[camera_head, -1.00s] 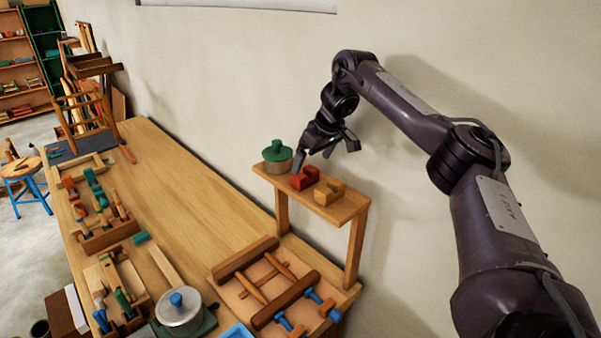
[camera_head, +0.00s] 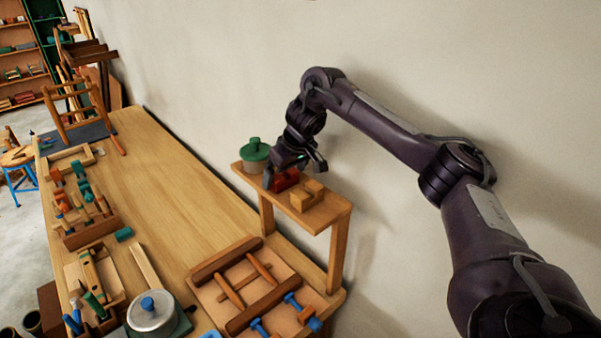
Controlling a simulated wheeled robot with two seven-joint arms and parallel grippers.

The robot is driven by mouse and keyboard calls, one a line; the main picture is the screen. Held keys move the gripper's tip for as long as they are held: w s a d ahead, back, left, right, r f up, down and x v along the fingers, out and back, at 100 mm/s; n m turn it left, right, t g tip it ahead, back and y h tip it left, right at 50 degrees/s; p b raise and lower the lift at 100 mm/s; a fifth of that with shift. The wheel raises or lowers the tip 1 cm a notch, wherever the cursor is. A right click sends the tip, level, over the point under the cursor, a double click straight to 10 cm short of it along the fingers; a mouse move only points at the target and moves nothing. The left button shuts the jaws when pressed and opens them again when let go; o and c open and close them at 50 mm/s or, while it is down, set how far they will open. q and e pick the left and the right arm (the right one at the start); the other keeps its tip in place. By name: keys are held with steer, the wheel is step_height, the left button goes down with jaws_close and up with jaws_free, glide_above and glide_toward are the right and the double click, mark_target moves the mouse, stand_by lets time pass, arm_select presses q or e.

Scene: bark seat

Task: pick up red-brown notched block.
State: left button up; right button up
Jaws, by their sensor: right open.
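The red-brown notched block (camera_head: 287,181) sits on a small raised wooden shelf (camera_head: 325,215). It lies between a green-lidded round pot (camera_head: 254,160) and a yellow notched block (camera_head: 307,196). My right gripper (camera_head: 294,175) is open and reaches down over the red-brown block. One finger is on the pot side of the block and the other is towards the wall side. The gripper partly hides the block's top, and I cannot tell whether the fingers touch it. My left gripper is not in view.
The shelf stands at the back edge of a long wooden bench (camera_head: 175,185), close to the wall. A wooden frame with dark rails (camera_head: 228,258), a lidded pan (camera_head: 150,315) and several tools lie on the bench. Its middle is clear.

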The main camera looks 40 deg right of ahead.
steer(key=shift+w+f, duration=0.1)
steer(key=shift+f, duration=0.05)
steer(key=shift+a, duration=0.4)
steer(key=shift+a+r, duration=0.2)
steer(key=shift+c, duration=2.2)
steer(key=shift+d, duration=0.2)
steer(key=c, duration=0.5)
steer(key=shift+d+f, duration=0.1)
steer(key=shift+c, duration=0.6)
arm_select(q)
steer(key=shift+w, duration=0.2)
